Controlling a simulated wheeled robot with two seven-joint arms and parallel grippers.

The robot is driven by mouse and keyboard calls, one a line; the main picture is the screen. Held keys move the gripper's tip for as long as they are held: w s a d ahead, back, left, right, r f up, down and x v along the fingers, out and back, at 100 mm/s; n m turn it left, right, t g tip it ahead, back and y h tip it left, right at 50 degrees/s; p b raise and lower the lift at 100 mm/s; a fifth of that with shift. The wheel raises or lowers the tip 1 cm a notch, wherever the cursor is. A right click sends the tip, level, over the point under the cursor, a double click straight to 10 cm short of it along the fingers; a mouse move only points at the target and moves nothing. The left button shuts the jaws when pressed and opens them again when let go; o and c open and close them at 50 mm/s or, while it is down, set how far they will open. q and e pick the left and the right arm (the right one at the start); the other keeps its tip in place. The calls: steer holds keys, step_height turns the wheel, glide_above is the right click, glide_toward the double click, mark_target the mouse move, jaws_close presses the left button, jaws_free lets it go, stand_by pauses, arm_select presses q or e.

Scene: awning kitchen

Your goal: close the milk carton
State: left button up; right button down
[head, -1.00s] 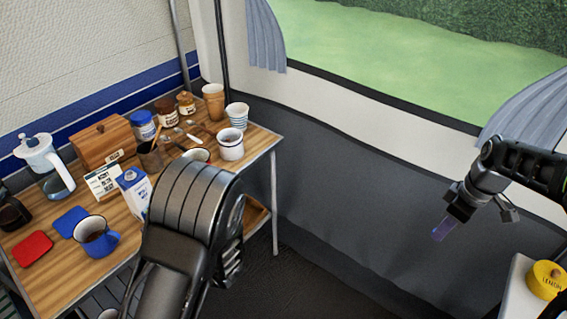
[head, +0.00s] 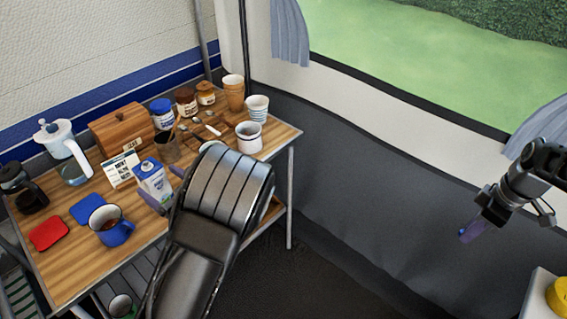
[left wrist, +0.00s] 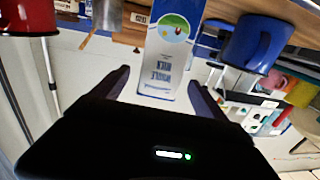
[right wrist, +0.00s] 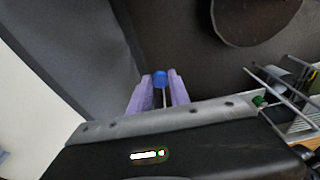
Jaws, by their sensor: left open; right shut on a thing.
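The milk carton (head: 152,186), white and blue, stands upright near the table's front edge. My left gripper (head: 163,189) is open, with one finger on either side of the carton. In the left wrist view the carton (left wrist: 165,60) reaches between the open fingers (left wrist: 160,82); contact cannot be told. The carton's spout is too small to read clearly in the head view. My right gripper (head: 466,234) is shut on a small blue cap (right wrist: 161,78), held at its fingertips, far to the right of the table.
A blue mug (head: 112,232) stands just left of the carton, with blue (head: 87,208) and red (head: 48,233) coasters beyond it. A label card (head: 121,170) and a wooden box (head: 123,130) are behind. Cups and jars crowd the table's far end. Open air separates my grippers.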

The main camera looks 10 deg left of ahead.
mark_target(144, 170)
arm_select(q)
steer(key=shift+x, duration=1.25)
arm_select(e)
steer(key=shift+r, duration=0.25)
arm_select(q)
steer(key=shift+w+a+r+p, duration=0.1)
steer(key=shift+w+a+p, duration=0.1)
steer(key=shift+a+p, duration=0.2)
arm_select(e)
steer(key=shift+r, duration=0.2)
arm_select(q)
steer(key=p+x, duration=0.1)
steer(key=x, duration=0.3)
steer(key=shift+w+a, duration=0.1)
steer(key=shift+a, duration=0.05)
arm_select(e)
steer(key=shift+r, duration=0.5)
arm_select(q)
steer(key=shift+c, duration=0.2)
steer(key=c, duration=1.5)
